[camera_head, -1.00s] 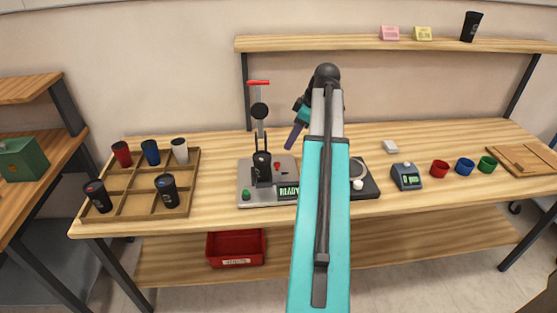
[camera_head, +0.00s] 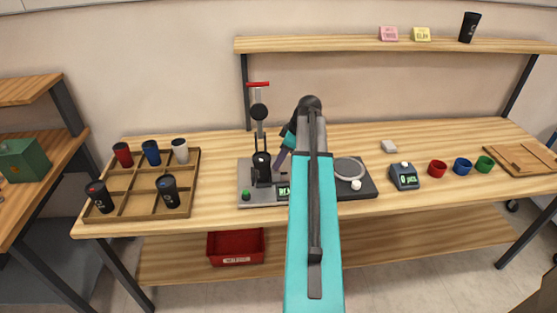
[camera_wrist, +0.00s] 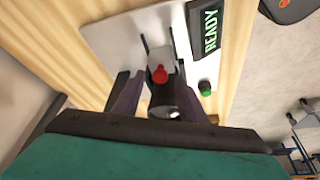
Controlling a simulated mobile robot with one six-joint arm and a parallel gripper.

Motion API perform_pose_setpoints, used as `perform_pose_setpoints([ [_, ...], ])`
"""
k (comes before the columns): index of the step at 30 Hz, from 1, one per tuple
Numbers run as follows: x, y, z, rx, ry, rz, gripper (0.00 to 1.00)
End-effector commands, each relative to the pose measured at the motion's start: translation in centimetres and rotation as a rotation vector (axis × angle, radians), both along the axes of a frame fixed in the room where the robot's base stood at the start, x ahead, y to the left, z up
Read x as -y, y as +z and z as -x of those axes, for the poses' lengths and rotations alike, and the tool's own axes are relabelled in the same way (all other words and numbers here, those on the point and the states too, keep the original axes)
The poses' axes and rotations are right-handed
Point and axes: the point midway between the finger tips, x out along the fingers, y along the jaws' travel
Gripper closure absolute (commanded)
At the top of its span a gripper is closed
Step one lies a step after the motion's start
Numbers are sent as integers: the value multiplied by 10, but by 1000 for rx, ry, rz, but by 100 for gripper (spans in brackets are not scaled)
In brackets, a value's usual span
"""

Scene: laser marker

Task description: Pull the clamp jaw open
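The laser marker's grey base plate (camera_head: 250,180) stands on the table, with a black upright unit (camera_head: 262,170) on it. In the wrist view, the clamp shows as a grey block (camera_wrist: 158,55) with a red knob (camera_wrist: 160,75), above a black cylinder (camera_wrist: 172,98). I cannot tell exactly which part is the moving jaw. My gripper (camera_wrist: 156,95) has its two purple fingers apart, one on each side of the knob and cylinder; contact cannot be seen. In the head view, my gripper (camera_head: 281,160) is beside the black unit, and my arm hides part of the marker.
The marker's screen (camera_wrist: 207,32) reads READY, near a green button (camera_wrist: 205,88). A tray (camera_head: 133,187) with several cups stands left. A round-plated device (camera_head: 350,170), a counter (camera_head: 405,177) and small coloured cups (camera_head: 438,169) stand right. A shelf (camera_head: 340,43) runs above the back.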

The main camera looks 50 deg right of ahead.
Motion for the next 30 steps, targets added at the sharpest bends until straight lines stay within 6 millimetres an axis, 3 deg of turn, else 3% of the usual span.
perform_pose_setpoints([
  [15,-3,-10,-4,0,2,1,62],
  [22,-3,-10,-4,0,2,1,99],
  [30,1,-10,-2,0,1,0,100],
])
